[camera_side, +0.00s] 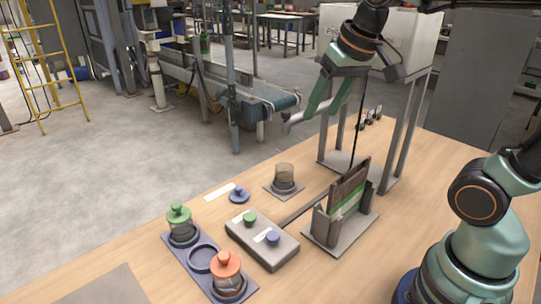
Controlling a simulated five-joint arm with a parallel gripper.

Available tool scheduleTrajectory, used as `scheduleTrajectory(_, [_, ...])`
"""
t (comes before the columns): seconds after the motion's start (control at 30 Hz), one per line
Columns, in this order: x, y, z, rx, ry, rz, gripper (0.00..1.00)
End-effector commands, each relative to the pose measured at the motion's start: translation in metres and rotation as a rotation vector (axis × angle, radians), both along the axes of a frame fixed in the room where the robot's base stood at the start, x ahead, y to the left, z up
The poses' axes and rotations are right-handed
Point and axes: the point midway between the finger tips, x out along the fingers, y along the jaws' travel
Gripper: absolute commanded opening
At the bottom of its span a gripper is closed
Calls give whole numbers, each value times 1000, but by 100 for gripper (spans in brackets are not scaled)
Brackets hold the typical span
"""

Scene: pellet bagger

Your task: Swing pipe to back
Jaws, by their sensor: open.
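My gripper (321,108) reaches down from the top, its pale green fingers apart, in front of the white hopper box (413,35). A light grey bar (294,119) sticks out to the left by the fingertips; it looks like the pipe's end or handle. I cannot tell whether the fingers touch it. A thin dark tube (356,135) runs down from near my gripper toward a brown and green bag (349,190). The bag stands upright in a grey holder (336,236). My gripper and arm hide where the bar and tube attach.
A grey button box (262,249) with green and blue knobs sits left of the holder. A purple tray (193,265) holds green-lidded and orange-lidded jars. Another jar (284,178) and a blue knobbed lid (239,194) stand behind. Grey frame legs (408,118) rise at the right.

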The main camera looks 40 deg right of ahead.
Motion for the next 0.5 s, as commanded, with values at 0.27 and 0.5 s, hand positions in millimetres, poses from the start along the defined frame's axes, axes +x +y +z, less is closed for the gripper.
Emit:
scheduleTrajectory(0.27, [59, -15, 45, 103, 125, -316, 62])
scheduleTrajectory(0.5, [106, -31, 64, 168, 220, -596, 62])
